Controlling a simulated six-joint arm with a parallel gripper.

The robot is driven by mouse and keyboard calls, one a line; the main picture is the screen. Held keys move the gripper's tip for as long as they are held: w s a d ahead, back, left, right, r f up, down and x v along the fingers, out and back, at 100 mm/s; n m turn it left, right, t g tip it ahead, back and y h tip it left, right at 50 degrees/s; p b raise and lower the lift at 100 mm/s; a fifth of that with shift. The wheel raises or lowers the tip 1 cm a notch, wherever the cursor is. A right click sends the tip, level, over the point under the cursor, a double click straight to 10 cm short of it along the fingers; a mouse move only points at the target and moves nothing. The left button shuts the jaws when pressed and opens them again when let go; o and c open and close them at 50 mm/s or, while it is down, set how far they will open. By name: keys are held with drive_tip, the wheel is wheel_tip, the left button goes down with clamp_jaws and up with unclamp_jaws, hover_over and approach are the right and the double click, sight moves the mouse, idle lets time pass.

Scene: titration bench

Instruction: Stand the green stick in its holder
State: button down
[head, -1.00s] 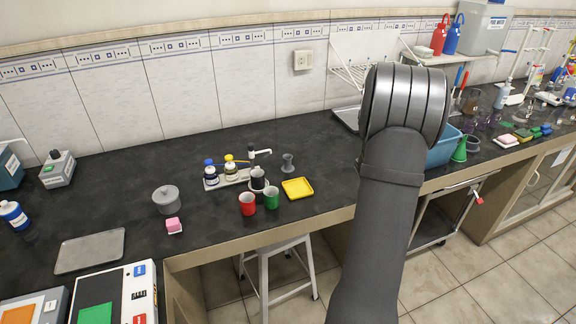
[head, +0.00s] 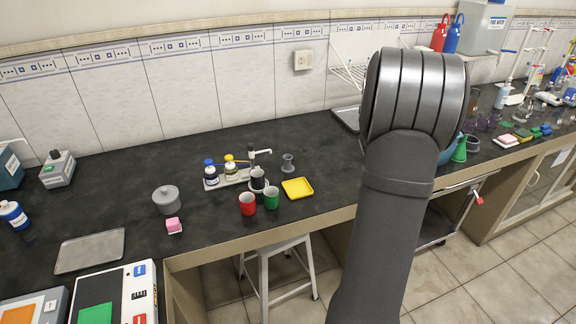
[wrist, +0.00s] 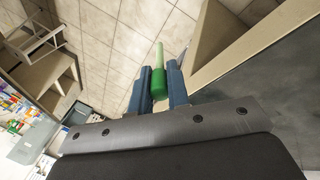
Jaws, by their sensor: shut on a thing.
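My gripper (wrist: 161,84) shows in the wrist view with its two blue fingers shut on the green stick (wrist: 160,55). The stick has a thick green part between the fingers and a thinner, paler shaft beyond them. Tiled floor lies behind it in that view. In the head view my arm hides the gripper and the stick. A green cup (head: 271,200) stands upright on the dark bench, right of a red cup (head: 247,205) and in front of a black cup (head: 258,179). I cannot tell for certain which is the stick's holder.
A yellow tray (head: 298,188) lies right of the cups. A rack with bottles (head: 231,172) stands behind them. A grey pot (head: 166,199) and a pink block (head: 174,225) sit to the left. A green cone (head: 459,150) stands right of my arm. A stool (head: 265,258) is below the bench.

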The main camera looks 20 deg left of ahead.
drive_tip(key=shift+r, duration=4.05)
drive_tip(key=w+a+r+n+y, duration=0.1)
drive_tip(key=w+a, duration=0.4)
drive_tip(key=a, duration=0.4)
drive_tip(key=w+a+n+y, duration=0.15)
drive_tip(key=w+a, duration=0.25)
drive_tip(key=a, duration=0.5)
drive_tip(key=w+a+r+n+y, duration=0.1)
drive_tip(key=w+a, duration=0.4)
drive_tip(key=a, duration=0.5)
drive_tip(key=s+a+f+n+g, duration=0.1)
drive_tip(key=a+f, duration=0.3)
drive_tip(key=a, duration=0.6)
drive_tip(key=shift+s+f+n+g+y, duration=0.15)
drive_tip(key=shift+f+n+g+y, duration=0.25)
drive_tip(key=shift+n, duration=0.35)
drive_tip(key=shift+f, duration=2.25)
